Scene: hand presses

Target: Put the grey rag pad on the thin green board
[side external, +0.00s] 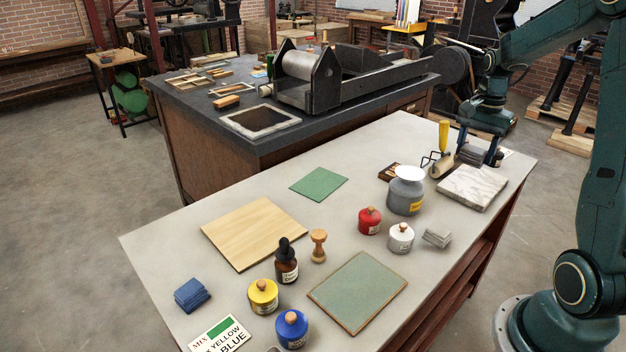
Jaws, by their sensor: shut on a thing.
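My gripper (478,157) is low at the far right end of the pale table, its fingers on either side of a darker grey folded pad (470,154). It is shut on this pad; whether the pad touches the table is hard to tell. A lighter grey folded pad (437,237) lies on the table right of the white jar. A thin, plain green board (319,184) lies flat and bare near the table's back edge. A larger grey-green board (358,290) with a brown edge lies bare at the front.
A marble slab (472,187), brayer (443,145) and grey tin (405,192) stand near my gripper. Red (369,220) and white (400,238) jars stand mid-table. A wooden board (254,232), dropper bottle (286,262) and blue pad (192,294) lie left. Table is clear around the thin green board.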

